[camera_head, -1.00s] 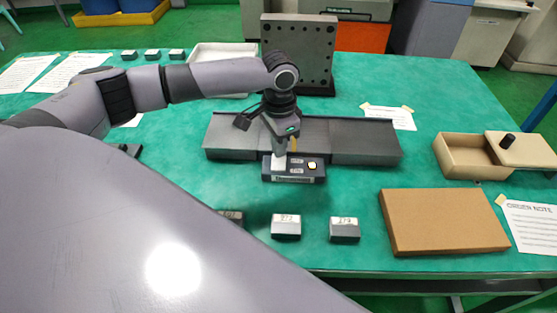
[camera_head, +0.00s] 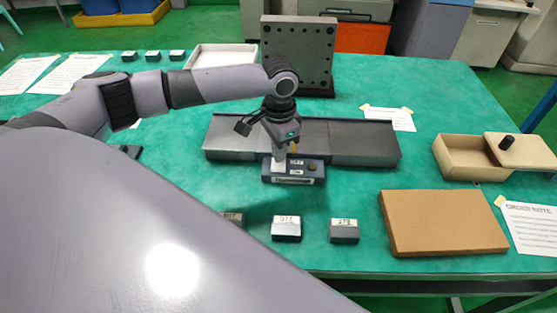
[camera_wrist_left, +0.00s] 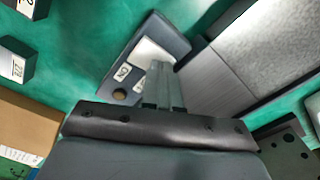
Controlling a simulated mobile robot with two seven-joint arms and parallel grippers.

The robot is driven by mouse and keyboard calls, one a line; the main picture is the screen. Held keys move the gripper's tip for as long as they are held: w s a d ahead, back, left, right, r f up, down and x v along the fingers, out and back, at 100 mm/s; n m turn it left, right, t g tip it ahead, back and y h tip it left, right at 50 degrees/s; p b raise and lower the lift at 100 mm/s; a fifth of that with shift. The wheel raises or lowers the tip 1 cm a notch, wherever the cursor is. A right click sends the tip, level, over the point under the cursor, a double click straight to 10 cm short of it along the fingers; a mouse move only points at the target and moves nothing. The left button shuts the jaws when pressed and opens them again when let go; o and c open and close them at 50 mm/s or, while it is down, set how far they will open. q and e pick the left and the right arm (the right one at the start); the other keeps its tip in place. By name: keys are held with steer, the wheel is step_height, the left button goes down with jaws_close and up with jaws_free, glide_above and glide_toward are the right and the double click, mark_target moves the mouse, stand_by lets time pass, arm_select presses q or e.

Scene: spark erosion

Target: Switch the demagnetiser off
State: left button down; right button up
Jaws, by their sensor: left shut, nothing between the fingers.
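The demagnetiser's control box (camera_head: 305,173) is a small dark blue-grey block with white labels and a round lamp. It stands at the front of a long grey metal bed (camera_head: 365,143), and the lamp is dark brown, unlit. The box also shows in the left wrist view (camera_wrist_left: 170,38). My left gripper (camera_head: 279,162) is shut and empty, its fingertips over the left part of the box's top, beside the labels. In the left wrist view the fingertips (camera_wrist_left: 160,70) cover part of the top; whether they touch it I cannot tell. My right gripper is not in view.
Several small labelled blocks, one at the front (camera_head: 286,229), stand on the green table. A brown flat box (camera_head: 445,222) and a tan open box (camera_head: 462,157) are on the right. A dark drilled plate (camera_head: 300,50) stands upright behind the bed, near a white tray (camera_head: 220,50).

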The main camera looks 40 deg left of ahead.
arm_select(q)
steer(key=shift+r+p, duration=1.1)
steer(key=shift+r, duration=2.25)
